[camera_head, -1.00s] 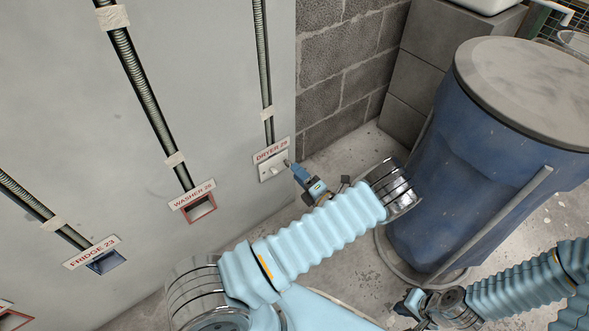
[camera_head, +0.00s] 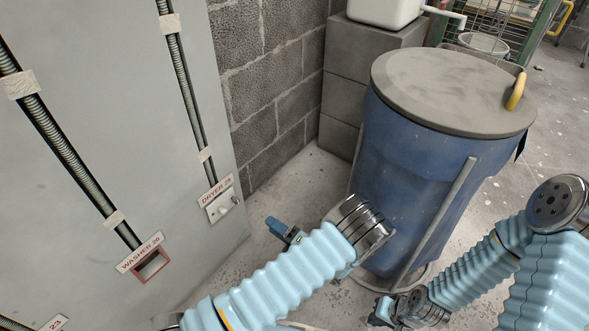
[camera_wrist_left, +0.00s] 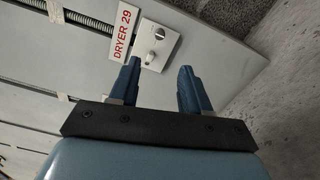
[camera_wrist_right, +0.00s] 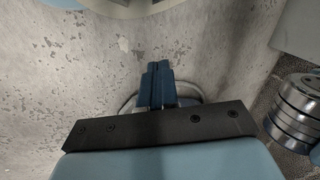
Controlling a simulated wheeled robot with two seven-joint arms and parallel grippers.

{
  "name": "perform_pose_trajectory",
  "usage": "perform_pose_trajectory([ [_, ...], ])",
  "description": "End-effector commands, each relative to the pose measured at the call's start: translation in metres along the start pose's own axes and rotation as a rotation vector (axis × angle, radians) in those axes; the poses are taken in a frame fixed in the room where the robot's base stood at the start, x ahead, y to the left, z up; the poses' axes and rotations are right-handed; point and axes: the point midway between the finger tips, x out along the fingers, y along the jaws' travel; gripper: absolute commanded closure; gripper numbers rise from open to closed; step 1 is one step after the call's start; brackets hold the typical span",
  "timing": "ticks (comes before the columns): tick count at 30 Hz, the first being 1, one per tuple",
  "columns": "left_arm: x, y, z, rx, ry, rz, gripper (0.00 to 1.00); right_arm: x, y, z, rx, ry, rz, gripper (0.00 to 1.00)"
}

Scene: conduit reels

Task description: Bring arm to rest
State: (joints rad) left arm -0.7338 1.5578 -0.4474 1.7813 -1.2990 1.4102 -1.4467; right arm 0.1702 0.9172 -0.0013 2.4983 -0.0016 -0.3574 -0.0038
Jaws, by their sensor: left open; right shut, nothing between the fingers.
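My left gripper (camera_head: 284,230) is in front of the grey wall panel, to the right of and below the white DRYER 29 fitting (camera_head: 222,207). In the left wrist view the left gripper's two blue fingers (camera_wrist_left: 157,84) are apart and empty. The dryer fitting (camera_wrist_left: 158,45) shows beyond them, and I see a gap between. My right gripper (camera_head: 383,312) is low at the bottom of the head view, near the foot of the blue barrel. In the right wrist view its fingers (camera_wrist_right: 157,84) are together with nothing between them, over the floor.
A blue barrel (camera_head: 405,160) with a grey lid stands close beyond both arms. Grey blocks (camera_head: 345,85) carry a white container (camera_head: 384,12) behind it. The WASHER 26 opening (camera_head: 152,264) and conduits are on the panel. Bare floor (camera_head: 300,190) lies between panel and barrel.

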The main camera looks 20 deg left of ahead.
Motion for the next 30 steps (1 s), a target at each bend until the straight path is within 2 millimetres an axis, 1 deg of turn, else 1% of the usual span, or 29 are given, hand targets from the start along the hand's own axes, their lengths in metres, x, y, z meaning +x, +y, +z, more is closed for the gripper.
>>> perform_pose_trajectory([
  [3,0.0,0.0,0.0,-0.001,0.001,-0.001,0.53,0.0,0.0,0.0,0.0,0.0,0.0,1.0],
  [5,0.002,-0.001,-0.005,-0.008,0.019,-0.013,0.53,-0.001,0.0,0.0,0.0,0.0,0.0,1.0],
  [7,0.007,-0.006,-0.021,-0.034,0.086,-0.058,0.53,-0.003,-0.001,0.0,0.0,0.0,0.0,1.0],
  [8,0.009,-0.009,-0.032,-0.055,0.134,-0.089,0.53,-0.004,-0.002,0.0,-0.001,-0.001,-0.001,1.0],
  [10,0.011,-0.02,-0.07,-0.137,0.308,-0.185,0.53,-0.009,-0.004,0.001,-0.002,-0.002,-0.001,1.0],
  [11,0.009,-0.026,-0.091,-0.19,0.409,-0.232,0.53,-0.011,-0.006,0.001,-0.002,-0.002,-0.002,1.0],
  [12,0.001,-0.033,-0.121,-0.278,0.571,-0.292,0.53,-0.015,-0.007,0.001,-0.003,-0.003,-0.003,1.0],
  [13,-0.011,-0.037,-0.144,-0.359,0.713,-0.33,0.53,-0.018,-0.009,0.001,-0.004,-0.004,-0.003,1.0],
  [14,-0.026,-0.04,-0.165,-0.454,0.873,-0.359,0.53,-0.021,-0.011,0.001,-0.005,-0.005,-0.004,1.0],
  [15,-0.052,-0.042,-0.188,-0.601,1.108,-0.376,0.53,-0.026,-0.013,0.002,-0.006,-0.006,-0.005,1.0],
  [16,-0.074,-0.042,-0.2,-0.723,1.293,-0.366,0.53,-0.029,-0.015,0.002,-0.007,-0.007,-0.006,1.0],
  [17,-0.096,-0.04,-0.205,-0.847,1.473,-0.337,0.53,-0.032,-0.017,0.003,-0.008,-0.008,-0.007,1.0],
  [18,-0.122,-0.036,-0.204,-1.012,1.703,-0.268,0.53,-0.036,-0.019,0.003,-0.009,-0.009,-0.008,1.0],
  [20,-0.148,-0.027,-0.19,-1.25,2.01,-0.115,0.53,-0.041,-0.022,0.004,-0.011,-0.011,-0.009,1.0],
  [21,-0.157,-0.02,-0.178,-1.396,2.183,0.014,0.53,-0.043,-0.024,0.004,-0.012,-0.012,-0.01,1.0],
  [23,-0.16,-0.01,-0.159,-1.588,2.39,0.221,0.53,-0.047,-0.026,0.005,-0.013,-0.014,-0.012,1.0],
  [24,-0.157,-0.004,-0.148,-1.697,2.493,0.355,0.53,-0.049,-0.027,0.005,-0.014,-0.014,-0.012,1.0],
  [25,-0.154,0.0,-0.142,-1.767,2.554,0.452,0.53,-0.05,-0.028,0.005,-0.014,-0.015,-0.013,1.0],
  [26,-0.149,0.004,-0.136,1.733,-2.466,-0.508,0.53,-0.051,-0.029,0.005,-0.015,-0.015,-0.013,1.0],
  [27,-0.144,0.007,-0.131,1.691,-2.365,-0.568,0.53,-0.051,-0.029,0.005,-0.015,-0.016,-0.014,1.0],
  [30,-0.134,0.012,-0.124,1.63,-2.215,-0.647,0.53,-0.052,-0.03,0.006,-0.016,-0.016,-0.014,1.0],
])
